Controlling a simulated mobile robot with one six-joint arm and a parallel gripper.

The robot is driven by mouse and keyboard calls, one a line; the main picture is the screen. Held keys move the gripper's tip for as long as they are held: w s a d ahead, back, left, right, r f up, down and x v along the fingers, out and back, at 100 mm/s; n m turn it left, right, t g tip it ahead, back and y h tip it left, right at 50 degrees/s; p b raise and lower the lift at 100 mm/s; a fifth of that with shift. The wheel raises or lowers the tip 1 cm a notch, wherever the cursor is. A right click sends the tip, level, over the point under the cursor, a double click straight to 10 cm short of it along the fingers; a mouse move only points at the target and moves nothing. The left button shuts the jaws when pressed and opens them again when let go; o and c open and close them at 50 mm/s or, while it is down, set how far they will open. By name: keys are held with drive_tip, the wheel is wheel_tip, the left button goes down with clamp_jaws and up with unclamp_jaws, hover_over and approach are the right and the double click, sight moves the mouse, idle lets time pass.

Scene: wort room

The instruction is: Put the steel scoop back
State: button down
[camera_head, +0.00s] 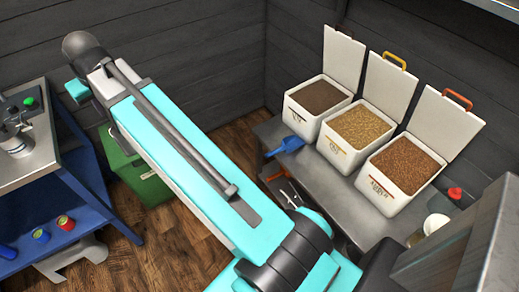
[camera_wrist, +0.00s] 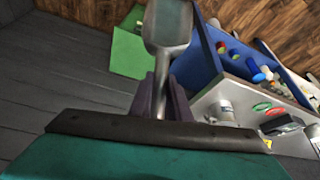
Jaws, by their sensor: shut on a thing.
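The steel scoop (camera_wrist: 168,24) shows at the top middle of the wrist view, its grey bowl toward the upper edge and its neck running down to my gripper. My gripper (camera_wrist: 162,92) is shut on the scoop's handle end, with dark fingers on both sides. The scoop is held in the air. In the head view my arm crosses the middle, and neither the gripper nor the held scoop can be made out there.
Three open white bins of grain, dark (camera_head: 318,97), pale (camera_head: 358,126) and reddish (camera_head: 402,165), stand on a grey table (camera_head: 325,190). A blue scoop (camera_head: 287,145) and an orange-handled tool (camera_head: 275,175) are beside them. A blue bench (camera_head: 75,205) and green box (camera_head: 145,180) are left.

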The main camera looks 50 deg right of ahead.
drive_tip(key=shift+w+a, duration=0.15)
drive_tip(key=shift+w, duration=0.05)
idle(0.3)
drive_tip(key=shift+d+f, duration=0.2)
drive_tip(key=shift+d, duration=0.3)
drive_tip(key=s+d+f+m+g+b, duration=0.15)
drive_tip(key=s+d+f, duration=0.25)
drive_tip(key=d+f, duration=0.5)
drive_tip(key=s+d+f+g, duration=0.2)
drive_tip(key=s+d+f, duration=0.2)
drive_tip(key=d, duration=1)
drive_tip(key=s+d+f+g+b, duration=0.1)
drive_tip(key=s+d+f+g, duration=0.1)
drive_tip(key=s+d+f, duration=0.65)
drive_tip(key=s+d+f+g, duration=0.1)
drive_tip(key=s+d+f, duration=0.4)
drive_tip(key=s, duration=0.4)
drive_tip(key=s+d+f+m+g+b, duration=0.1)
drive_tip(key=s+d+f+g, duration=0.1)
drive_tip(key=s+d+f, duration=0.4)
drive_tip(key=s+d+f+g+y+b, duration=0.1)
drive_tip(key=s+d+f, duration=0.5)
drive_tip(key=s, duration=0.6)
drive_tip(key=shift+s+d+g, duration=0.3)
drive_tip(key=shift+d+g, duration=0.05)
drive_tip(key=shift+d, duration=0.9)
drive_tip(key=shift+m, duration=0.25)
